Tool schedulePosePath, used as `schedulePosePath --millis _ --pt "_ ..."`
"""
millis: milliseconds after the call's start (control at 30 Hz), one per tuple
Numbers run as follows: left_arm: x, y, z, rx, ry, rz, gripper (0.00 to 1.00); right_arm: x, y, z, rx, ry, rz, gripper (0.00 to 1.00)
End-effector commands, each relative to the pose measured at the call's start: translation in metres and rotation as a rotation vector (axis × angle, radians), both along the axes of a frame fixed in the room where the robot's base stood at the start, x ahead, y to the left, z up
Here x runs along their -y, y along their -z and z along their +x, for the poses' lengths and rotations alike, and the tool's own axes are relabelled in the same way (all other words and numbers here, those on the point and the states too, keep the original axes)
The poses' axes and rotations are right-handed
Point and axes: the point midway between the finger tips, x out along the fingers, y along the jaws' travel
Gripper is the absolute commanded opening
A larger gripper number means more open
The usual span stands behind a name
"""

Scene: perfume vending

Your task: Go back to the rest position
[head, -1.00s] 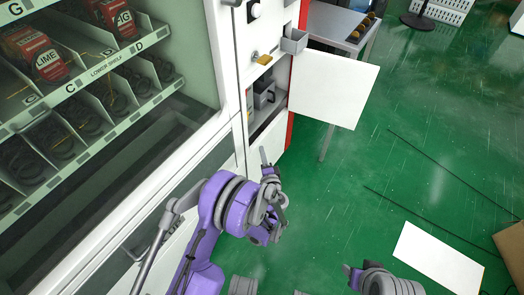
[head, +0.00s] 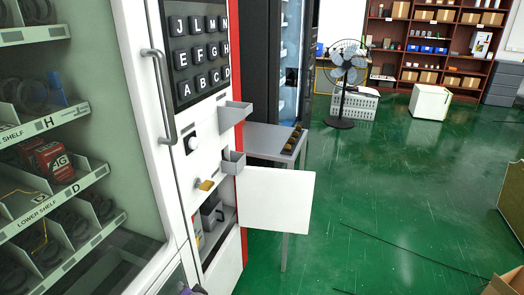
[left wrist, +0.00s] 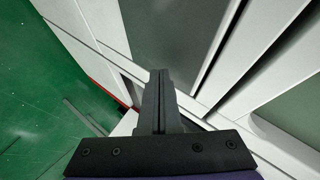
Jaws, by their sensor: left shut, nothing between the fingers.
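My left gripper (left wrist: 162,76) shows in the left wrist view with its dark fingers together and nothing between them. In the head view only a small part of my left gripper (head: 192,290) shows at the bottom edge, just below the open compartment of the vending machine (head: 133,60). My right gripper is out of view. The white machine has a lettered keypad (head: 200,52) and a small white door (head: 277,205) swung open to the right. A dark box-like item (head: 212,216) sits inside the open compartment.
A grey side table (head: 262,138) with small brown items stands behind the open door. A black fan (head: 345,75), a white cabinet (head: 430,101) and shelves (head: 440,45) are at the back. A cardboard box (head: 505,284) is at the lower right. The green floor (head: 400,190) is mostly clear.

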Motion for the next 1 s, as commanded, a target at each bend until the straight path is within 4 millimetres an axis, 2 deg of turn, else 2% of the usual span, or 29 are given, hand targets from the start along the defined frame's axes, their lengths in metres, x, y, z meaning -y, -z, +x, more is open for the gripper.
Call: schedulePosePath --millis 100,233,500,700,867,1000 --pt "-0.007 -0.014 -0.039 -0.047 -0.059 -0.116 0.0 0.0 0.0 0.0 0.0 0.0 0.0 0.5" --pt "-0.008 -0.024 -0.09 -0.106 -0.124 -0.266 0.0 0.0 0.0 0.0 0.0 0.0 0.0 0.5" --pt "0.015 -0.028 -0.194 -0.212 -0.227 -0.578 0.0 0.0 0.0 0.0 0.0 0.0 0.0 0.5" --pt "0.037 -0.024 -0.246 -0.261 -0.266 -0.749 0.0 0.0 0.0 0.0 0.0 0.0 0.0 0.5" --pt "0.056 -0.02 -0.279 -0.29 -0.285 -0.868 0.0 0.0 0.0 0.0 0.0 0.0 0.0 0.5" --pt "0.056 -0.064 -0.282 -0.278 -0.279 -0.873 0.0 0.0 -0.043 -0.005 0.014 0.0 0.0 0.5"
